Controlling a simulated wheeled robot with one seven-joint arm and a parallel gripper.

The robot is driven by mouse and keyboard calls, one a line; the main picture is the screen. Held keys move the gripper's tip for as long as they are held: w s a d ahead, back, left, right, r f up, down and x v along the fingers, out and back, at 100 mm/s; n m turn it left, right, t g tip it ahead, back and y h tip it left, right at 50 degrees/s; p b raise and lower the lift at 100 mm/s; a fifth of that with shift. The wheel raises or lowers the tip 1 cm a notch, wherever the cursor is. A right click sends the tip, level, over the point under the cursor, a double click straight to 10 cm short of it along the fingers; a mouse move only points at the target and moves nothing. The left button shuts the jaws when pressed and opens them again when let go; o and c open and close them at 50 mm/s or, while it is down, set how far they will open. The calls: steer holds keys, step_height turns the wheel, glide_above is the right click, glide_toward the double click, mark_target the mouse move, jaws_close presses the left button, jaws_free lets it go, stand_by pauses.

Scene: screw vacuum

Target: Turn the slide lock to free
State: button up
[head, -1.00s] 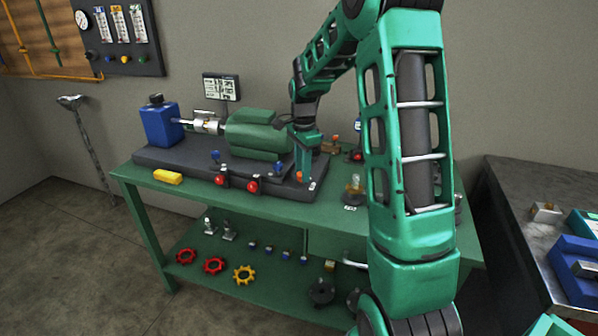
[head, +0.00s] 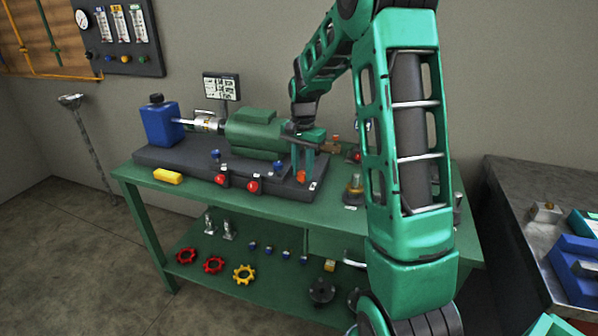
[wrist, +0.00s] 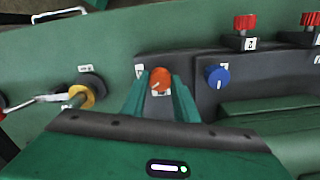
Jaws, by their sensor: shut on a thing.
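An orange knob (wrist: 160,80), which looks like the slide lock, sits at the corner of the dark machine base (wrist: 205,110) in the wrist view. The fingers of my gripper (wrist: 158,88) stand on either side of it and are shut on it. A pale mark shows on the knob's face, and small white labels too small to read lie near it. In the head view the orange knob (head: 301,176) shows at the base's right front end, partly covered by the fingers of my gripper (head: 302,172), which point down at it.
A blue knob (wrist: 217,77) sits close beside the orange one. Red-handled valves (head: 253,186) line the base's front edge. The green machine body (head: 255,133) stands behind. A brass-coloured fitting (head: 354,187) is on the green bench to the right.

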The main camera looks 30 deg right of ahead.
mark_target(302, 173)
steer(key=n, duration=0.6)
steer(key=shift+w+r+n, duration=0.1)
steer(key=shift+n, duration=0.2)
steer(key=n, duration=0.5)
steer(key=shift+w+n, duration=0.1)
steer(key=shift+n, duration=0.2)
steer(key=o, duration=1.1)
steer(key=shift+c, duration=0.2)
steer(key=shift+r, duration=0.1)
step_height(302, 173, up, 10)
steer(key=shift+r, duration=0.25)
steer(key=s+a+f+m, duration=0.2)
steer(key=s, duration=1.6)
steer(key=s+a+f+m, duration=0.1)
steer(key=s+a+m, duration=0.2)
steer(key=s, duration=1.4)
steer(key=shift+s+f, duration=0.4)
